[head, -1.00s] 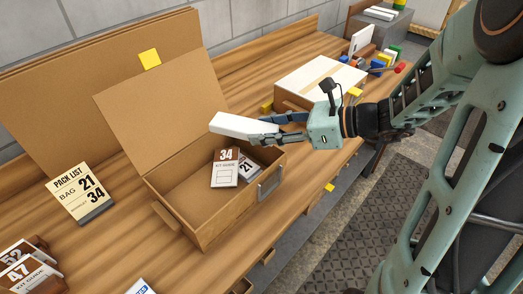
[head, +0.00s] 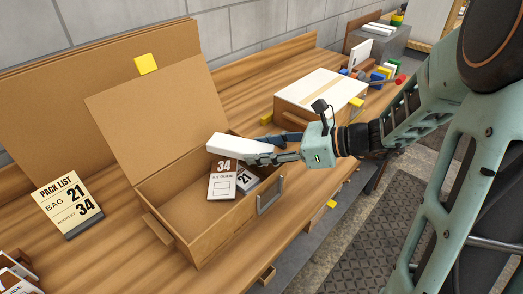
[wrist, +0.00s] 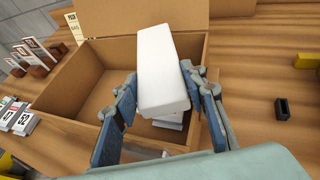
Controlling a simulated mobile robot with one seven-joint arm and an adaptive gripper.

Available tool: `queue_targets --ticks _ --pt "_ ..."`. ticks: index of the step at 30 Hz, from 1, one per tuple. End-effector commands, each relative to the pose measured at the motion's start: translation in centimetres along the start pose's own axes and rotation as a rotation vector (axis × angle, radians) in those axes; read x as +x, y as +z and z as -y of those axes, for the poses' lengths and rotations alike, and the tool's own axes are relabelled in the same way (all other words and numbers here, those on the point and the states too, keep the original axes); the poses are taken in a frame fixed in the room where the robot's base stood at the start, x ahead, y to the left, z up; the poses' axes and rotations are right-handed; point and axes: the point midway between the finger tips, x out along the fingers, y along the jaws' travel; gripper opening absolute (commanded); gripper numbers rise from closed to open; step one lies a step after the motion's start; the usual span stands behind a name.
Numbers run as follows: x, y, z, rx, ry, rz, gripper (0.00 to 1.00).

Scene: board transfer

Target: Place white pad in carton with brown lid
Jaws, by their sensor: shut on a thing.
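The white pad (head: 238,146) is a pale block held between the fingers of my gripper (head: 275,148). In the wrist view the white pad (wrist: 162,70) sits between both blue fingers (wrist: 165,105), over the open carton. The carton (head: 192,238) is brown, and its brown lid (head: 155,110) stands open at the back. Inside the carton lie a kit guide booklet marked 34 (head: 222,183) and a bag card marked 21 (head: 246,180). The pad is above the carton's right part and hides some of the booklet and rear wall.
A pack list card (head: 68,205) stands left of the carton. A closed box with a white top (head: 320,90) stands behind my gripper. Colored blocks (head: 380,75) lie at the back right. A small dark holder (wrist: 283,107) is on the table right of the carton.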

Motion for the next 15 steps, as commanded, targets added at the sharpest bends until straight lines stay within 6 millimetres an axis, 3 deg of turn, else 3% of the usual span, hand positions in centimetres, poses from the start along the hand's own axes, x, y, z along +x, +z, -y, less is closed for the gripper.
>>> queue_targets --ticks 9,10,15 --pt "0.41 -0.97 -0.02 0.000 0.001 0.000 0.23" --pt "0.41 -0.97 -0.02 0.000 0.000 0.000 0.40" --pt "0.37 -0.88 -0.02 0.000 0.000 0.000 0.56"
